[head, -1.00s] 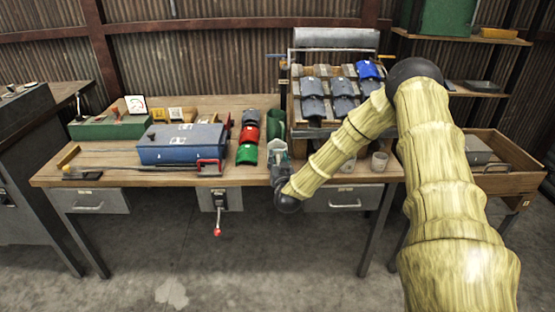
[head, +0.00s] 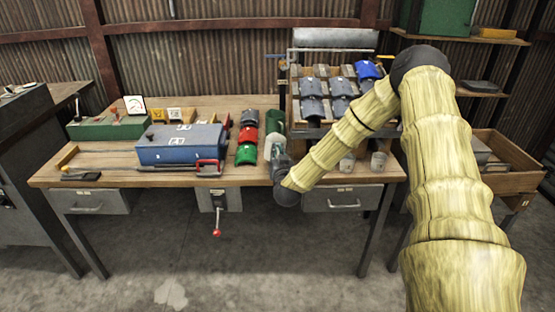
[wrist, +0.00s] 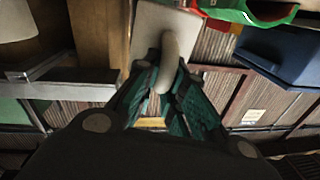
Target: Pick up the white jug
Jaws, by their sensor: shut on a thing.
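The white jug (wrist: 150,22) shows in the wrist view, its curved handle (wrist: 168,58) between my gripper's dark green fingers. My gripper (wrist: 163,92) is shut on that handle. In the head view the jug (head: 273,148) is a small pale shape at the workbench's front part, just beyond my gripper (head: 279,163). My gripper and arm hide part of it. I cannot tell whether its base is clear of the bench top.
Green, red and black curved pieces (head: 246,136) stand close to the left of the jug. A blue toolbox (head: 180,145) lies farther left on the workbench (head: 110,159). A rack of grey and blue pieces (head: 328,92) stands behind right. Cups (head: 378,160) sit right, partly behind my arm.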

